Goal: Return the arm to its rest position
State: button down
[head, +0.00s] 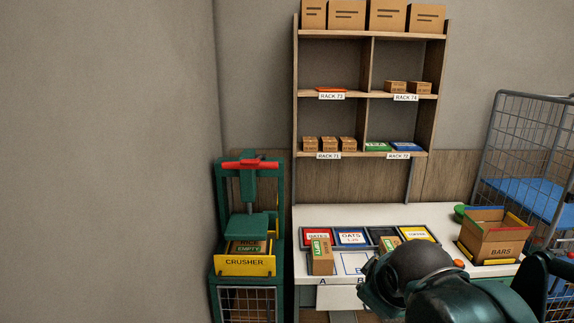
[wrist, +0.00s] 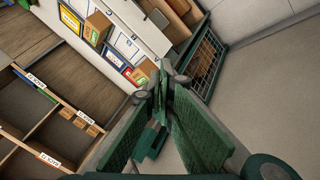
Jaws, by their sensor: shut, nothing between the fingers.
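My gripper (wrist: 163,82) shows in the wrist view with its dark green fingers closed together and nothing between them. It points toward the gap between the white table (wrist: 143,30) and the green crusher (wrist: 205,62), apart from both as far as I can see. In the head view, my dark arm (head: 410,275) is in front of the table's right half, and it hides part of the tabletop. My fingertips cannot be made out there.
The crusher (head: 245,265) stands left of the table, holding a box marked EMPTY. Cartons (head: 321,256) and trays sit on the table, with a BARS box (head: 490,238) at right. A rack (head: 367,95) rises behind. A wire cage (head: 525,150) stands at far right.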

jog(key=s+d+f+m+b, duration=0.2)
jog(key=s+f+m, duration=0.6)
jog(key=s, duration=0.1)
jog(key=shift+d+f+m+g+y, duration=0.2)
jog(key=shift+d+m+g+y, duration=0.1)
jog(key=shift+d+g, duration=0.1)
dwell(0.7)
